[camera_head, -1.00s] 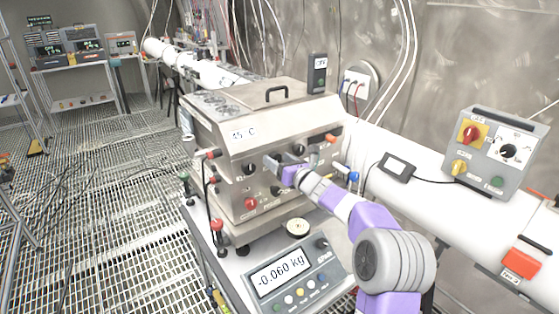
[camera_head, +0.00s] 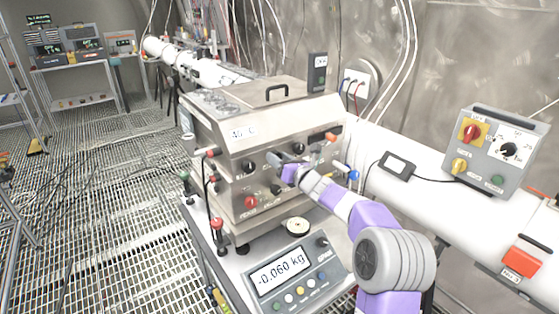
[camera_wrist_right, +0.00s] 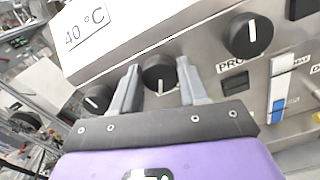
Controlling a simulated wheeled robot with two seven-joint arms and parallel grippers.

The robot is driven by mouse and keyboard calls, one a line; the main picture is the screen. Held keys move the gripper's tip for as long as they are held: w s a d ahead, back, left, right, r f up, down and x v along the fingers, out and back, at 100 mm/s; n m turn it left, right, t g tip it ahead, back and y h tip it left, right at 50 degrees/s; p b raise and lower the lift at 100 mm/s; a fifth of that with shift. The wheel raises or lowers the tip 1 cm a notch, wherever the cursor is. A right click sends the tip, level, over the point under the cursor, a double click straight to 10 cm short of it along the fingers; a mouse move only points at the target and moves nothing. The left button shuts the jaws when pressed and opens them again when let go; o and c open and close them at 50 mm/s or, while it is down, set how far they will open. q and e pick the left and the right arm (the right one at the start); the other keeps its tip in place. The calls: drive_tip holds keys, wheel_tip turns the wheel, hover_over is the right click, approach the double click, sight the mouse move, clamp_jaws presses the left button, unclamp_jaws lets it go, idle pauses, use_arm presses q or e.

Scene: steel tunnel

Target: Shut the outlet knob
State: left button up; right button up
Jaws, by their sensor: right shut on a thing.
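The steel bath unit (camera_head: 240,140) stands on a bench, its sloped front carrying a row of black knobs and a "40 °C" label. My right gripper (camera_head: 281,158) reaches its front panel from the right. In the right wrist view the fingers of my right gripper (camera_wrist_right: 158,66) are shut around a black knob (camera_wrist_right: 159,73), one on each side. The knob's white mark points roughly down in that view. Another black knob (camera_wrist_right: 98,99) sits to the left and a third black knob (camera_wrist_right: 248,36) to the upper right. I cannot read which is the outlet knob. My left gripper is out of view.
A scale (camera_head: 288,278) reading -0.060 kg stands in front of the unit. Red and green fittings crowd the unit's left side. A grey control box (camera_head: 492,155) and a small black display (camera_head: 397,166) sit on the white pipe at right. Grating floor lies open at left.

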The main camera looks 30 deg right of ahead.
drive_tip(key=shift+f+m+p, duration=0.2)
drive_tip(key=shift+m+p, duration=1.9)
drive_tip(key=shift+m, duration=5.4)
drive_tip(key=shift+f+m+p, duration=0.2)
drive_tip(key=shift+m+p, duration=1.85)
drive_tip(key=shift+m, duration=5.45)
drive_tip(key=o, duration=1.1)
drive_tip(key=shift+c, duration=0.2)
